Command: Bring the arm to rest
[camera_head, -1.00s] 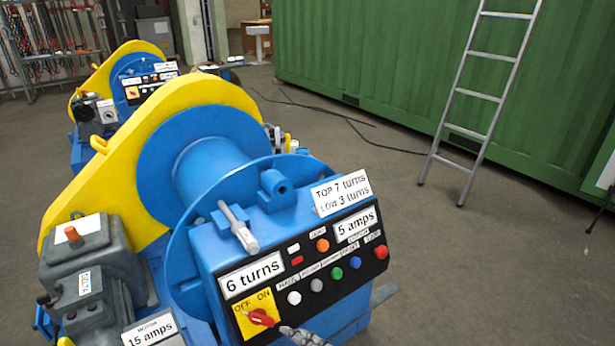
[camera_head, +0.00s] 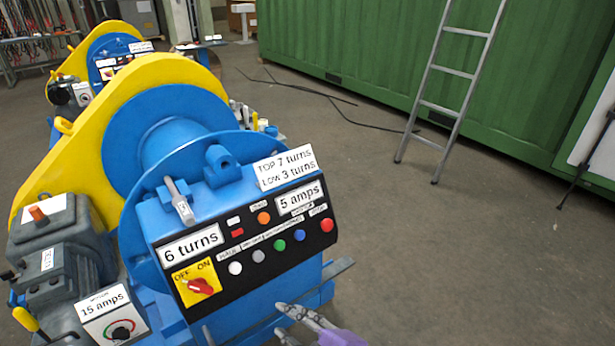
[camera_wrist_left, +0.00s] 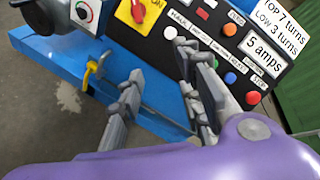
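My left gripper (camera_head: 279,319) is at the bottom of the head view, below and right of the winch's control panel (camera_head: 262,274). Its two grey fingers stand apart, with nothing between them; the left wrist view also shows this gripper (camera_wrist_left: 158,60) open, with the panel beyond its fingertips. The red rotary switch (camera_head: 200,287) sits on a yellow OFF/ON plate; the gripper is apart from it. I cannot tell its setting for sure. My right gripper is not in view.
The blue and yellow winch (camera_head: 160,130) fills the left, with a grey motor (camera_head: 62,262) and a 15 amps dial box (camera_head: 118,320). A second winch stands behind. A ladder (camera_head: 452,85) leans on a green container (camera_head: 360,50).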

